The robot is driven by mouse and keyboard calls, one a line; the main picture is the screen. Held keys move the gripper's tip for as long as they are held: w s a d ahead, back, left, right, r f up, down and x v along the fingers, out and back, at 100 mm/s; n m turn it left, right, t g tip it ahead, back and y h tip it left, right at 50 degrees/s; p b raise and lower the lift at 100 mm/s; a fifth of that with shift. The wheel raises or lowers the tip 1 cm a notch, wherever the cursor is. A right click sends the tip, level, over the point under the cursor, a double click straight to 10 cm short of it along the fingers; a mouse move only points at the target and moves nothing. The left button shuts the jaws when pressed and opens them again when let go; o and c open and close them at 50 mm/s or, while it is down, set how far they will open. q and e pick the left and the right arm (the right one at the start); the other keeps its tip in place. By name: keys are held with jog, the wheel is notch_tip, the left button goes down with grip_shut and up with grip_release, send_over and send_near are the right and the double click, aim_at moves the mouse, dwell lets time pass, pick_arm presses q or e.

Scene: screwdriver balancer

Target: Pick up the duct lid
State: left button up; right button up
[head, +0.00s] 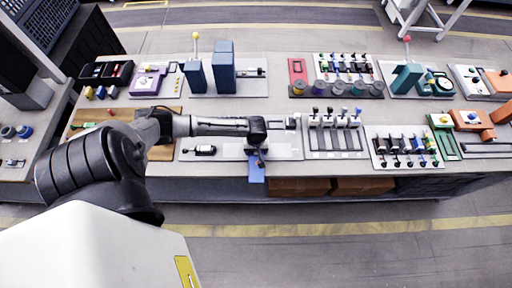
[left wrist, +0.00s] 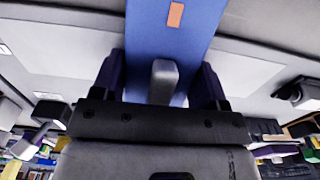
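The blue plate (head: 257,172), seemingly the duct lid, lies at the front edge of the bench on a grey base panel in the head view. In the left wrist view the blue plate (left wrist: 188,40) runs up the picture with an orange mark, and a grey knob (left wrist: 163,82) stands in front of it. My left gripper (head: 259,153) is low over the plate. In the left wrist view its two dark fingers (left wrist: 158,84) stand on either side of the knob, with blue showing in the gaps. The gripper is open, around the knob without visible contact. My right gripper is not in view.
A rack of grey-topped levers (head: 334,135) stands to the right, and blue blocks (head: 224,68) stand behind. The floor (head: 330,245) in front of the bench is clear.

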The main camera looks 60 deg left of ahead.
pick_arm(q)
jog(key=c, duration=0.5)
jog(key=shift+c, duration=0.2)
jog(key=shift+r, duration=0.2)
jog(key=shift+r, duration=0.25)
notch_tip(320, 180, up, 4)
jog(key=shift+d+f+p, duration=0.1)
jog(key=shift+d+p, duration=0.05)
jog(key=shift+p, duration=0.3)
jog(key=w+d+r, duration=0.4)
jog(key=d+r, duration=0.2)
jog(key=d, duration=0.4)
jog(key=shift+d+r, duration=0.2)
jog(key=shift+d, duration=0.2)
